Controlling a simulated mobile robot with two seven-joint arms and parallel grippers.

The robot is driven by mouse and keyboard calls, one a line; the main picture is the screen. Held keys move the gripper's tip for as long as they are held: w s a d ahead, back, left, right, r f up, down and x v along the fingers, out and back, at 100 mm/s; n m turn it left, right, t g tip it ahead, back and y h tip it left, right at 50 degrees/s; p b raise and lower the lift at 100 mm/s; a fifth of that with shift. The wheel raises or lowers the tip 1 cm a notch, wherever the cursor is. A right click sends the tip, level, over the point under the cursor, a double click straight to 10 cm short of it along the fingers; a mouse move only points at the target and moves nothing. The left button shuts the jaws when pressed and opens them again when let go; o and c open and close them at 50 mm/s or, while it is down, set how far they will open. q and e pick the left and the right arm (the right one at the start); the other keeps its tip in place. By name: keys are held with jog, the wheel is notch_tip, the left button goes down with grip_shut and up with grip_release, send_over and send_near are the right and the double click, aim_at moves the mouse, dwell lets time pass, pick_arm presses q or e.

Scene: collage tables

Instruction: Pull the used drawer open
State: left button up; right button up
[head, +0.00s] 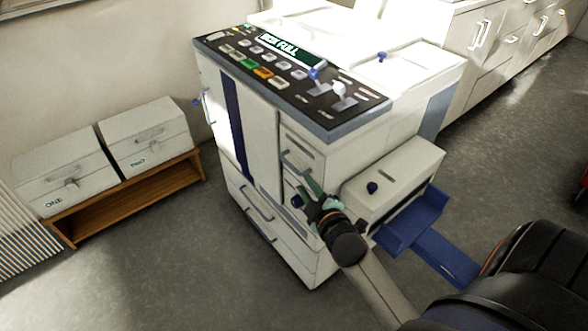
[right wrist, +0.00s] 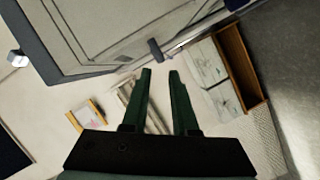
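A white office machine (head: 250,140) stands in the middle of the head view, with small drawers on the right of its front. The upper small drawer (head: 305,150) has a bar handle (head: 296,163) and looks shut. I cannot read which drawer is marked used. My right gripper (head: 308,187) is just below that handle, in front of the lower small drawer, which it partly hides. In the right wrist view its two dark green fingers (right wrist: 161,74) are apart with nothing between them. A small dark knob or handle (right wrist: 154,50) lies just beyond the fingertips. My left gripper is not in view.
The machine's display (head: 292,50) reads "BOX FULL". Two wide lower drawers (head: 262,222) sit beneath. A side unit (head: 395,180) with a blue tray (head: 412,222) juts out at right. Two white boxes (head: 148,135) stand on a wooden bench (head: 130,200) at left. Floor before the machine is clear.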

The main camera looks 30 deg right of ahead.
aim_at(298, 174)
jog(key=b+x, duration=0.1)
jog(key=x, duration=0.7)
jog(key=shift+w+d+f, duration=0.1)
jog(key=shift+w, duration=0.2)
grip_shut()
jog(key=shift+s+f, duration=0.1)
dwell(1.0)
